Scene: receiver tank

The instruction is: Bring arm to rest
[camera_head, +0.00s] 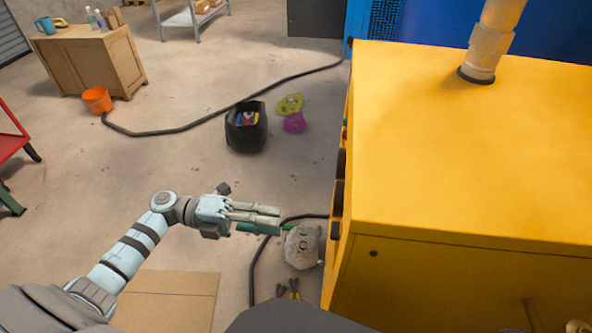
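My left arm reaches in from the lower left, light blue and grey with dark bands. Its gripper (279,216) points right, over the floor just left of the yellow machine (450,140). The two pale fingers lie close together and nearly parallel; I cannot tell whether they are fully shut. A green bar-like thing (258,229) shows just below the fingers; whether they touch it is unclear. My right gripper is not in view.
A grey round metal part (301,247) and pliers (288,290) lie beside the machine. A black hose (180,130) crosses the floor. Mid-left floor is clear.

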